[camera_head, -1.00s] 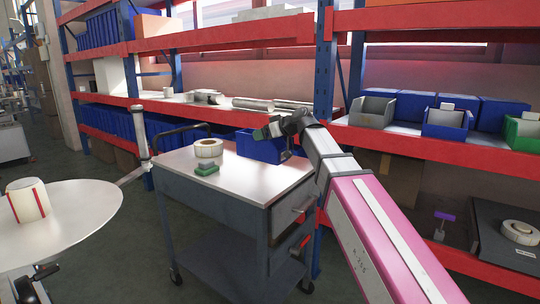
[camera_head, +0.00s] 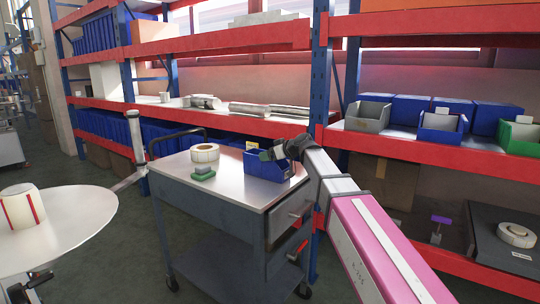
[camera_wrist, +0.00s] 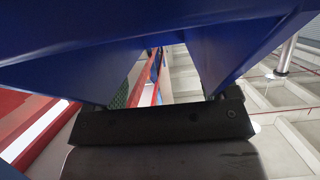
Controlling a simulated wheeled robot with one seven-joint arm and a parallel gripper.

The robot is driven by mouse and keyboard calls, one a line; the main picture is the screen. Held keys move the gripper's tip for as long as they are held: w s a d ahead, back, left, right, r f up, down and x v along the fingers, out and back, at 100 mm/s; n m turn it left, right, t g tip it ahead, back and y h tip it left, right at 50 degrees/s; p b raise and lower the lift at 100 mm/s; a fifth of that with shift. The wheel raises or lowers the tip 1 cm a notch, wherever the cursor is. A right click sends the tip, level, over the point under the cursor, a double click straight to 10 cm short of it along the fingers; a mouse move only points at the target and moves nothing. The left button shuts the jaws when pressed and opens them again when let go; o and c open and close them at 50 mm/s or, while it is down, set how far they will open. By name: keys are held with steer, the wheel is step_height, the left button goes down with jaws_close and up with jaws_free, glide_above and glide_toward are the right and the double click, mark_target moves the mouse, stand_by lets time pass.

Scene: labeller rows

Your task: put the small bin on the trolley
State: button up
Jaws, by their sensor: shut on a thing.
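The small blue bin (camera_head: 268,166) is at the right end of the trolley top (camera_head: 228,182). It looks upright, with a pale card (camera_head: 251,146) at its far edge. Whether its base touches the top or hangs just above cannot be told. My gripper (camera_head: 274,153) reaches in from the right and is shut on the bin, its fingers partly hidden. In the wrist view the blue bin (camera_wrist: 150,35) fills the upper part, close against the gripper.
On the trolley, left of the bin, are a label roll (camera_head: 205,153) and a green block (camera_head: 203,174) with a grey top. A round table (camera_head: 75,220) with a roll stands left. Shelves behind hold a grey bin (camera_head: 368,114), blue bins and a green bin (camera_head: 520,137).

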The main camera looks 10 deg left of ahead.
steer(key=o, duration=1.3)
steer(key=shift+c, duration=0.2)
steer(key=v, duration=1.2)
steer(key=s+d+f+m+h, duration=0.2)
steer(key=d+f, duration=0.3)
steer(key=f, duration=0.4)
steer(key=s+d+f+m+g+h, duration=0.1)
steer(key=s+d+f+m+h, duration=0.15)
steer(key=d+f, duration=0.4)
steer(key=s+d+f+m+h, duration=0.1)
steer(key=d+f+m+h, duration=0.15)
steer(key=f, duration=0.75)
steer(key=s+d+f+m+g+h, duration=0.4)
steer(key=s+d+f+m+h, duration=0.1)
steer(key=s+d+f, duration=0.9)
steer(key=d+f+m, duration=0.1)
steer(key=d+f, duration=0.2)
steer(key=f, duration=0.1)
steer(key=shift+s+d+f+m+h, duration=0.15)
steer(key=shift+s+d+m+h, duration=0.05)
steer(key=shift+s+m+h, duration=0.1)
